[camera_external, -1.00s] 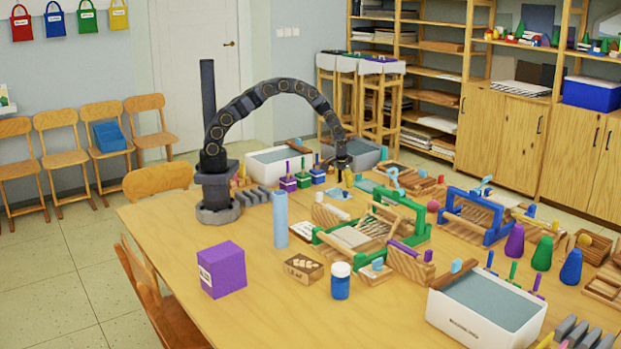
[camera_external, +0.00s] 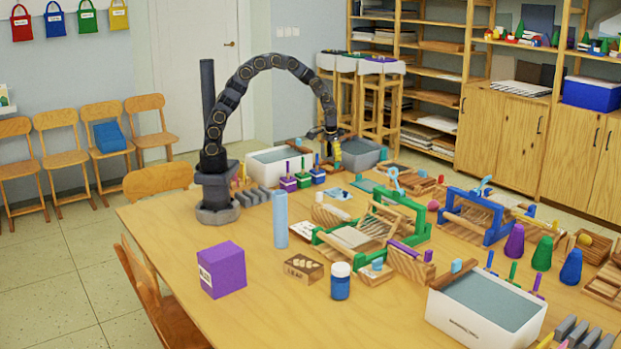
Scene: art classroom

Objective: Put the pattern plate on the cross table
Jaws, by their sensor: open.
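My gripper (camera_external: 336,153) is at the end of the arching arm, raised above the far part of the table, in front of the grey bin (camera_external: 364,153). It is open. Its tips are small and a yellow part shows at them. A small light blue plate-like piece (camera_external: 338,194) lies flat on the table below and apart from my gripper; I cannot tell whether it is the pattern plate. I cannot tell which thing is the cross table.
Green (camera_external: 322,238) and blue (camera_external: 487,233) loom-like frames stand mid-table. Purple, green and blue peg blocks (camera_external: 303,180) stand left of the gripper. A light blue cylinder (camera_external: 280,220), purple box (camera_external: 222,270) and leaf-marked block (camera_external: 303,270) stand nearer.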

